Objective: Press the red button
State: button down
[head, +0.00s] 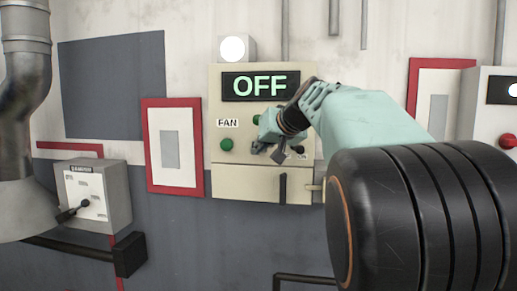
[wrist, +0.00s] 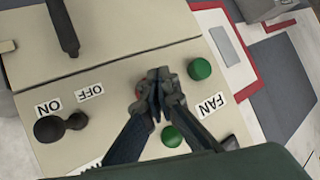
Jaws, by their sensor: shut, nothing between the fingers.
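On the beige control panel (head: 218,175), which shows a lit "OFF" display (head: 260,86), my gripper (head: 275,142) is in front of the lower middle part. In the wrist view my gripper (wrist: 158,88) is shut and empty, its fingertips together close to the panel face. A small reddish patch shows beside the fingertips there; most of it is hidden, and I cannot tell whether they touch it. A clearly visible red button (head: 508,140) is on a separate grey box at the far right of the head view, apart from my gripper.
A green button (head: 226,144) sits below the FAN label (head: 228,123). Another green button (wrist: 171,136) is close to my fingers. A black ON/OFF knob (wrist: 60,126) and a black handle (wrist: 63,27) project from the panel. A damper box (head: 92,196) hangs at left.

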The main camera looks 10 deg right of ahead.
jog(key=shift+s, duration=0.1)
jog(key=s, duration=0.1)
jog(key=s+a+b, duration=0.1)
jog(key=s, duration=0.1)
jog(key=s+a+b, duration=0.1)
jog(key=shift+s, duration=0.25)
jog(key=shift+d, duration=0.15)
dwell(0.4)
